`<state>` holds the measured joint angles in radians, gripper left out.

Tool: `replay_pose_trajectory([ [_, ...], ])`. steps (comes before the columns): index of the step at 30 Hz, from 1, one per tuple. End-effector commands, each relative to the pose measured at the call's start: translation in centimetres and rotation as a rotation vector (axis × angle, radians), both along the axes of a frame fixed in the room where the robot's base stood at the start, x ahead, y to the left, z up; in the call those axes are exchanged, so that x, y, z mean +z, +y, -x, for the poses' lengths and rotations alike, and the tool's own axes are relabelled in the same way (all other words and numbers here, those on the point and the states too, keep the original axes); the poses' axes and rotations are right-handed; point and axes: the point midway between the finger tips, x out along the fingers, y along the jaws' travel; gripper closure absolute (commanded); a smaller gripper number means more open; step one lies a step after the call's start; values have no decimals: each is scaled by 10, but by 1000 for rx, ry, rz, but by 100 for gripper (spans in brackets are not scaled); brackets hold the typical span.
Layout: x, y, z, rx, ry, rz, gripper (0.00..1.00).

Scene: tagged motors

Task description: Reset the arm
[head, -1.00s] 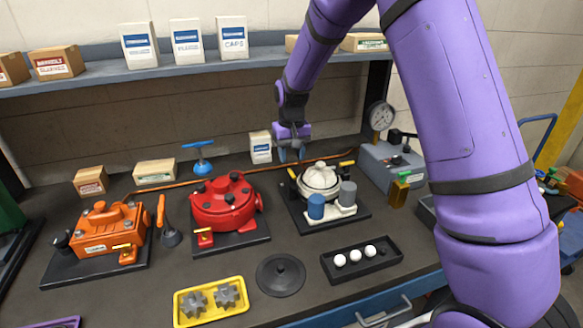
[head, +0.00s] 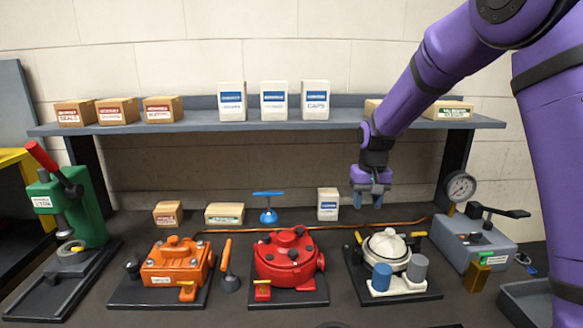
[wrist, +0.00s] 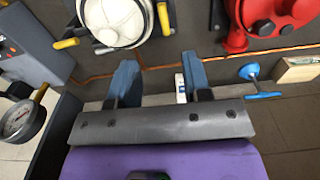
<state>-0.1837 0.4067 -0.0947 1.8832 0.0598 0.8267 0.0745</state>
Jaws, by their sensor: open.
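My purple arm reaches in from the upper right of the head view. My gripper (head: 370,192) hangs fingers-down over the back of the bench, in front of the shelf, with nothing between its fingers. In the wrist view the two blue fingers of my gripper (wrist: 160,80) stand well apart. The white motor (head: 386,252) sits on its dark plate below and in front of the gripper, and it also shows at the top of the wrist view (wrist: 118,18). The gripper does not touch it.
The shelf (head: 215,128) with several boxes runs behind my gripper. A small white box (head: 328,204) stands left of it. A grey gauge unit (head: 470,240) is to the right. The red motor (head: 290,260), orange motor (head: 177,262) and green press (head: 75,215) stand to the left.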

Motion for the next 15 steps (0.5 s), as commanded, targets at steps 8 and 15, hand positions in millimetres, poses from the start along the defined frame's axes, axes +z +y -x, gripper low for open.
replay_pose_trajectory([
  [8, 80, -19, 63, -1, -90, -23, 55],
  [15, 131, -33, 126, 2, -166, -33, 55],
])
